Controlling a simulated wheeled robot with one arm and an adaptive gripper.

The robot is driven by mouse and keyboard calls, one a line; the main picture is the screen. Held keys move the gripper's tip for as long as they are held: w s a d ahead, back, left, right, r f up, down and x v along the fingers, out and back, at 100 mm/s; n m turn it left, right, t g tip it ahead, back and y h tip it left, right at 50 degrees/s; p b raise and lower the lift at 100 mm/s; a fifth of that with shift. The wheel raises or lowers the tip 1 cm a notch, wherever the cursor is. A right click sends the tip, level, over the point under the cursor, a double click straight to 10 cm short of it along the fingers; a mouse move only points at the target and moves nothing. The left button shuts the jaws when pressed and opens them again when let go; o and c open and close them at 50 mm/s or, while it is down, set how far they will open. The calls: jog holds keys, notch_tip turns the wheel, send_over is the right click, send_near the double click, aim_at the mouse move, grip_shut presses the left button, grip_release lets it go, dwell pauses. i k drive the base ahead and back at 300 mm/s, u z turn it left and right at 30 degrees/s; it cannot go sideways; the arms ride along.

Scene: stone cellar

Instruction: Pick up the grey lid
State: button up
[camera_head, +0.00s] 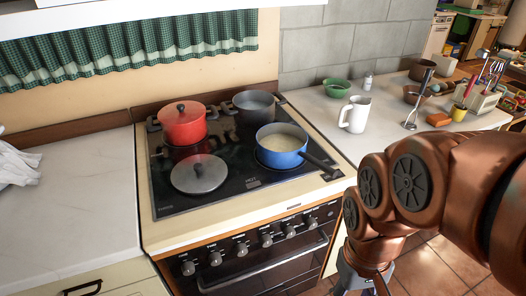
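The grey lid (185,178) lies on the front left of the black cooktop (222,205), with its dark knob facing up. It looks round and fully uncovered. My arm comes in from the right of the view and bends down over the front right of the stove. My gripper (362,284) is at the bottom edge, right of and below the lid and well apart from it. Only its upper part shows; the fingertips are cut off, so I cannot tell whether it is open or holds anything.
A red lidded pot (182,128) stands behind the lid, a dark grey pot (254,108) back right, and a blue saucepan (280,158) front right, its handle toward my arm. A white jug (356,114) stands on the right counter. The left counter (75,205) is mostly clear.

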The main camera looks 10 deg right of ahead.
aim_at(198, 174)
jog(key=u, duration=3.55)
jog(key=k, duration=0.4)
jog(key=z, duration=1.15)
